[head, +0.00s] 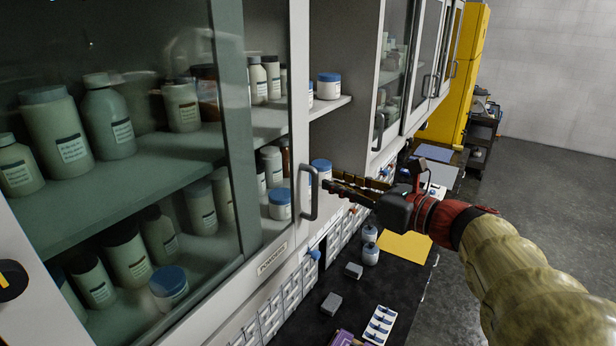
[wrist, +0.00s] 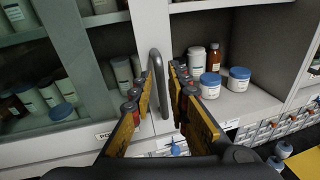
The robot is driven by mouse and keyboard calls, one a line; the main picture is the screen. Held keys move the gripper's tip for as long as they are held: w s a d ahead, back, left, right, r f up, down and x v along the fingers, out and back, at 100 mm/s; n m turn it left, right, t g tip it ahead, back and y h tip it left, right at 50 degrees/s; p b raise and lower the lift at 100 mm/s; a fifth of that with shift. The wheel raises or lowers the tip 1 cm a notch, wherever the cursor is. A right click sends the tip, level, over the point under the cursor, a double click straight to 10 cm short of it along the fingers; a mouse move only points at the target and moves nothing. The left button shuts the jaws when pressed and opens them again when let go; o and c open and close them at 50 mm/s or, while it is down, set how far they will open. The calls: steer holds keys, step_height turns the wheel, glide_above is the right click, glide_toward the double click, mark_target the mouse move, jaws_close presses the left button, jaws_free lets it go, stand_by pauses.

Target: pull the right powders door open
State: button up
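The powders door is a white-framed glass door (head: 300,100) with a grey vertical bar handle (head: 309,193) at its right edge. The POWDERS label (head: 272,262) is on the rail below. Uncovered shelves show to the right of this edge, so the opening there is not fully covered. My gripper (head: 345,187) is just right of the handle in the head view. In the wrist view my gripper (wrist: 164,78) is open, with the handle (wrist: 157,80) between its finger pads, nearer the left one. I cannot tell whether either finger touches it.
Bottles and jars stand behind the glass; blue-lidded jars (wrist: 210,85) stand on the uncovered shelf. Small drawers (head: 285,295) line the wall below, above a dark counter (head: 390,290) with small items. More cabinets (head: 395,60) and a yellow cabinet (head: 465,70) stand beyond.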

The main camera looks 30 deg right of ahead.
steer(key=v, duration=0.2)
steer(key=shift+s+d, duration=0.15)
steer(key=shift+s, duration=0.2)
stand_by(0.7)
